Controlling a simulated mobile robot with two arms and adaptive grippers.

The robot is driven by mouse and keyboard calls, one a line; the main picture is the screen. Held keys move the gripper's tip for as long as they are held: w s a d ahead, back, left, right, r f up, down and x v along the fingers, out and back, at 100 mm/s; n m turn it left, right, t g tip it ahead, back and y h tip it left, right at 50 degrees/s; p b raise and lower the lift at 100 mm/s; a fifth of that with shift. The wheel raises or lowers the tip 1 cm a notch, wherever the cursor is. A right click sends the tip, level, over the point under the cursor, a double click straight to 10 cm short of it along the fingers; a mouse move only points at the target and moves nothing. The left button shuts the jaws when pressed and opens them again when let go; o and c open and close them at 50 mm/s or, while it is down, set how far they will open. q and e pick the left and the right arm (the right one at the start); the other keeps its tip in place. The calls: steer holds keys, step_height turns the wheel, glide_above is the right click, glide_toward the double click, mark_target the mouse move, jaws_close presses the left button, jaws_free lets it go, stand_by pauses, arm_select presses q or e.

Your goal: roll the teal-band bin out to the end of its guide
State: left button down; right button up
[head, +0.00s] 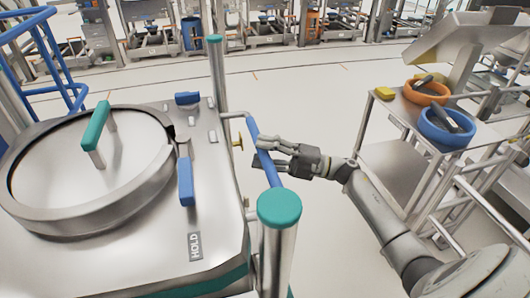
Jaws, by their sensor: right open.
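The steel bin (125,252) fills the left of the head view, with a teal band (215,284) low on its front. A round lid (120,160) with a teal handle (97,127) sits on its top. A blue grip bar (275,178) runs along the bin's right side, between two upright posts with teal caps. My right gripper (263,151) is open at this bar, its fingers reaching across it from the right. I cannot tell whether the bar lies fully between the fingers. My left gripper is not in view. The guide cannot be made out.
A steel cart (392,105) on the right holds an orange bowl (427,92), a blue bowl (447,128) and a yellow block (384,93). Open floor (315,95) lies beyond.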

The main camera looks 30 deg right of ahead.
steer(key=v, duration=1.2)
